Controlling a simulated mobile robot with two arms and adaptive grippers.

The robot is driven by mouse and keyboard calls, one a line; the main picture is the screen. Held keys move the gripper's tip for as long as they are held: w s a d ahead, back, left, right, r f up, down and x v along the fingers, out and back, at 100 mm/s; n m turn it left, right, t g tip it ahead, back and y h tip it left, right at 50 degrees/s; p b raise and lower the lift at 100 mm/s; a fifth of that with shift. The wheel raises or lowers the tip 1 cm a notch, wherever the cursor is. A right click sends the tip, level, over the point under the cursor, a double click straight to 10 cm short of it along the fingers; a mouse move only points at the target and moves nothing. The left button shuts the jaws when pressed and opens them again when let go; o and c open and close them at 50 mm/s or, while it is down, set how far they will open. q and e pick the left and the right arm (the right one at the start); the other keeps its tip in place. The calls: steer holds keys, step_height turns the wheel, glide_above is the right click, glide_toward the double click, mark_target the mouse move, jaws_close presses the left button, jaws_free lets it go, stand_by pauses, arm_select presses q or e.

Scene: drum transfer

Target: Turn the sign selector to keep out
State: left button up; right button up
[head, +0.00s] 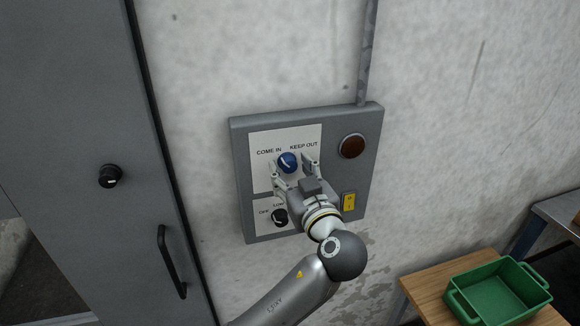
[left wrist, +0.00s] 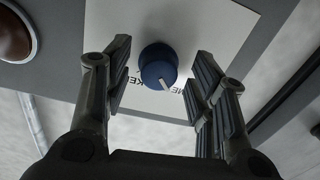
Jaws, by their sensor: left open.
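The sign selector is a blue knob (head: 287,162) with a white pointer line, on a white label marked COME IN at left and KEEP OUT at right. Its pointer leans toward COME IN. My left gripper (head: 290,168) is open in front of the panel, with one finger on each side of the knob. In the left wrist view the knob (left wrist: 158,64) sits between the open fingers (left wrist: 160,78), with a gap on both sides. The label text is upside down there and partly hidden by the fingers. My right gripper is out of view.
The grey wall panel (head: 240,190) also carries a black OFF/LOW knob (head: 280,217), a brown-red round lamp (head: 351,146) and a yellow switch (head: 348,202). A grey door (head: 75,100) is at left. A green crate (head: 500,290) stands on a wooden table at lower right.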

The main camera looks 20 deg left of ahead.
arm_select(q)
steer(key=shift+s+d, duration=0.15)
steer(key=shift+c, duration=1.3)
steer(key=c, duration=0.8)
steer(key=shift+o, duration=0.2)
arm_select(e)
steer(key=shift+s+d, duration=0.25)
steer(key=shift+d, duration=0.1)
